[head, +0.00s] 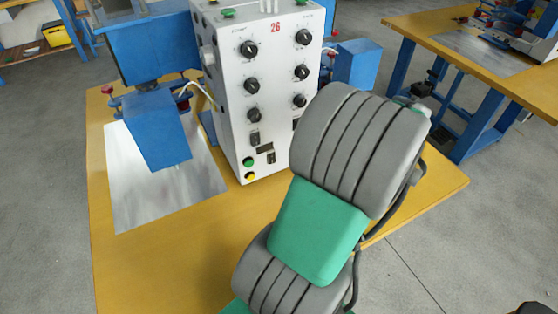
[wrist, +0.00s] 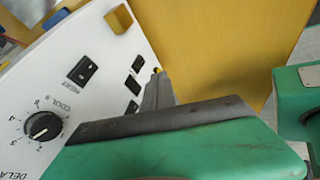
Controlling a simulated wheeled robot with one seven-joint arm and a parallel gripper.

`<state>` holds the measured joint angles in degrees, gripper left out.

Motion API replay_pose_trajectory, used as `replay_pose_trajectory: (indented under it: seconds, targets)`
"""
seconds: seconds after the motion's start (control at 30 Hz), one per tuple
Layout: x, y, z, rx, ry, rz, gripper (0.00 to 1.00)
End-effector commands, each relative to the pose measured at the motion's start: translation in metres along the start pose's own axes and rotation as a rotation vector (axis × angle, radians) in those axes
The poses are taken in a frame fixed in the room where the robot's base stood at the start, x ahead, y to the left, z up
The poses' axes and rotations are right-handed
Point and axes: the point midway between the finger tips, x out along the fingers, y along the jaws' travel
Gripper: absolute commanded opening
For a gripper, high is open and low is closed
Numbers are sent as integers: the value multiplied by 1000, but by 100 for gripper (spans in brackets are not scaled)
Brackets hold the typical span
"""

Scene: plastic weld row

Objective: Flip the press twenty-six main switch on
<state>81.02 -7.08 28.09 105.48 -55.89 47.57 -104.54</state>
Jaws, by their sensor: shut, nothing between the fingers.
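The press marked 26 has a white control box (head: 240,100) with black knobs and small black switches on its front. In the head view one switch (head: 254,139) is at the lower left and another (head: 271,158) is below the small display. I cannot tell which is the main switch, or its position. In the wrist view several black rockers, one of them here (wrist: 138,63), lie near the panel's edge. My gripper (wrist: 157,80) is shut and empty, its tip close beside these rockers; contact cannot be told.
The box stands on a yellow table (head: 140,270). The blue press head (head: 157,130) and a metal plate (head: 125,200) are left of it. Green and yellow buttons (head: 249,168) sit low on the panel. Another yellow bench (head: 440,35) stands at the right.

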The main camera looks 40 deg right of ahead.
Motion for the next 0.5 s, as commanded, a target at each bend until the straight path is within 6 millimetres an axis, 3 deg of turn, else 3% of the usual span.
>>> replay_pose_trajectory:
  seconds: [0.23, 0.5]
  targets:
    - [19, 0, -1, 2, 2, -2, 0]
    - [78, 0, -2, 2, 3, -5, 0]
